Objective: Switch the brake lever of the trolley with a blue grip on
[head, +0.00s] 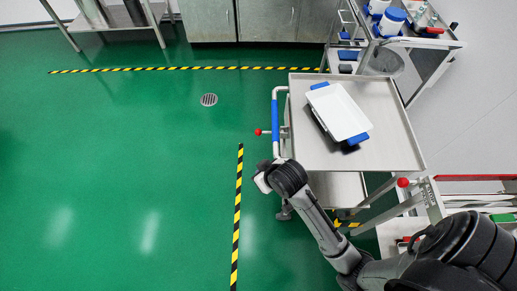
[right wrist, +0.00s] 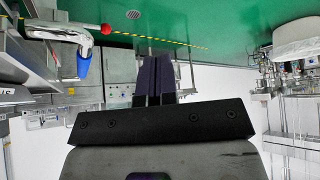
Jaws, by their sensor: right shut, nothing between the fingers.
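The trolley (head: 382,160) has a grey steel top and a handle with a blue grip (head: 275,120) on its left side; the grip also shows in the right wrist view (right wrist: 83,63). Its brake lever ends in a red ball (head: 258,132), sticking out left past the handle; the ball is also in the right wrist view (right wrist: 106,29). My right gripper (head: 262,182) is below the lever in the head view, apart from it. In the right wrist view its fingers (right wrist: 155,80) are shut and empty. My left gripper is out of view.
A white tray with blue ends (head: 340,112) lies on the trolley top. A second red ball (head: 403,182) sits at the trolley's lower right. A loaded cart (head: 415,42) stands behind at the right. Green floor (head: 130,150) with striped tape is free at the left.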

